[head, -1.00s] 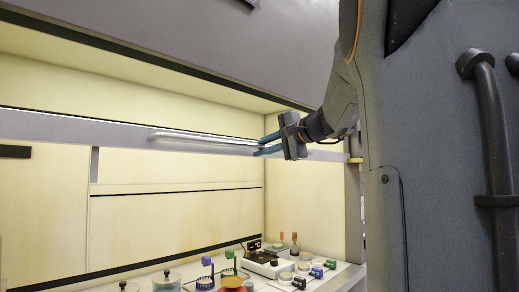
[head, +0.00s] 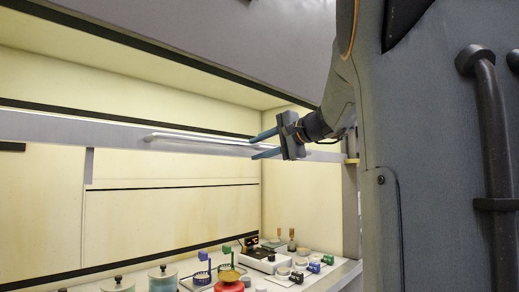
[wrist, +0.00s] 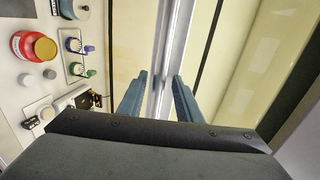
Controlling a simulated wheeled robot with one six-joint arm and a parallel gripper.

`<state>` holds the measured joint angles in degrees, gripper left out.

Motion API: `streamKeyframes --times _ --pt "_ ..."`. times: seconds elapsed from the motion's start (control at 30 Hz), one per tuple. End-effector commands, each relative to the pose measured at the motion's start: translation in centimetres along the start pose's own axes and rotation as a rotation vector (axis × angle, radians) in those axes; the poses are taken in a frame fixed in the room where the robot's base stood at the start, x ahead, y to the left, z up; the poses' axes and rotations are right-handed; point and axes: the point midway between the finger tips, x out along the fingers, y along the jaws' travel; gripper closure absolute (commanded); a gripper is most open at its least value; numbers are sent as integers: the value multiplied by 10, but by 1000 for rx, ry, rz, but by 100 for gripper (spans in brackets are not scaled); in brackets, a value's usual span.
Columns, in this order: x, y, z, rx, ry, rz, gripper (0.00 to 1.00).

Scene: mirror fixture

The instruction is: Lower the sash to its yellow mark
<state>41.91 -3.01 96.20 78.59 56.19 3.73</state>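The sash shows in the head view as a grey bottom rail (head: 60,128) across the lit cabinet opening, with a pale bar handle (head: 190,138) along it. The yellow mark (head: 352,161) is a small tab on the right post. The rail's right end appears about level with it; the exact match is hard to tell. My gripper (head: 258,145) is open at the handle's right end, one finger above and one below. In the wrist view, my gripper's (wrist: 158,88) fingers stand either side of the bar (wrist: 161,98), with visible gaps.
Inside the cabinet, below the sash, stand lidded jars (head: 163,277), a red pot (head: 229,285), a white device (head: 265,260) and small coloured-capped items. The space just under the rail is clear. The right post (head: 351,210) is near my arm.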

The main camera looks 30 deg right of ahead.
Motion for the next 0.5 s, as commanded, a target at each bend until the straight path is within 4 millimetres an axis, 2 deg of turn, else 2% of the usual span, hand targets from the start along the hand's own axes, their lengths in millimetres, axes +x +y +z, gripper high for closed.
streamKeyframes --times 0.13,0.5 --pt "-12 0 -1 0 4 -1 68" --pt "-68 1 -2 0 4 0 68"
